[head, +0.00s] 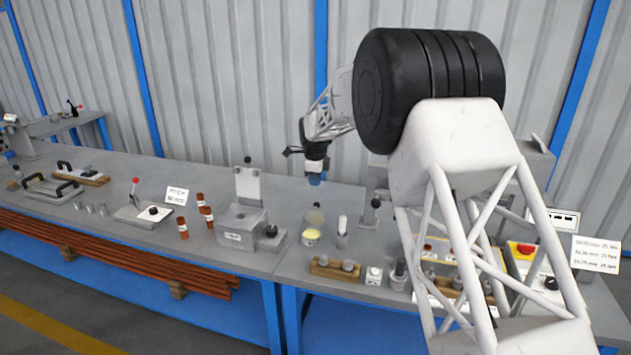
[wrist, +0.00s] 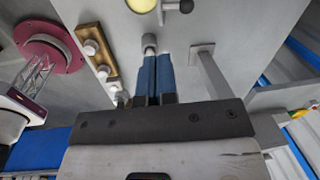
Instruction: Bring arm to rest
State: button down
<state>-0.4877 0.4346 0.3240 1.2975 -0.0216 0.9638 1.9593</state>
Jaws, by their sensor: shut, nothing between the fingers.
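My gripper (head: 315,179) hangs above the back part of the workbench (head: 150,225) in the head view, pointing down. In the wrist view its two blue fingers (wrist: 158,62) are together with nothing between them. A small grey cylinder (wrist: 150,44) shows just beyond the fingertips in the wrist view; they look apart, but the gap is hard to judge. My arm's large links cover part of the right side of the bench in the head view. I cannot pick out a flanged shell with certainty.
A wooden block with pegs (head: 335,268), a round yellow-topped piece (head: 310,236), a white-topped cylinder (head: 342,232) and a black-knobbed post (head: 375,212) stand below and around my gripper. A grey fixture with an upright plate (head: 248,185) stands to the left. The air around my gripper is clear.

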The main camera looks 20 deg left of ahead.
jog(key=s+d+r+n, duration=0.3)
jog(key=s+d+r, duration=0.3)
jog(key=s+d, duration=0.3)
jog(key=s+d+r+n, duration=0.2)
jog(key=s+d+r, duration=0.45)
jog(key=d, duration=0.55)
jog(key=s+d+r+n, duration=0.3)
jog(key=s+d+r, duration=0.2)
jog(key=s+d, duration=0.45)
jog(key=s+d+f+n, duration=0.1)
jog(key=s+d+n, duration=0.2)
jog(key=s, duration=0.8)
jog(key=s+d+f+n, duration=0.2)
jog(key=s+d, duration=0.6)
jog(key=s, duration=0.4)
jog(key=s+d+f+n+t, duration=0.1)
jog(key=s+d, duration=0.4)
jog(key=s, duration=0.6)
jog(key=f+n, duration=0.1)
jog(key=n, duration=0.1)
jog(key=shift+s+d+f+n+h, duration=0.2)
jog(key=shift+s+d+n+h, duration=0.1)
jog(key=shift+d, duration=0.1)
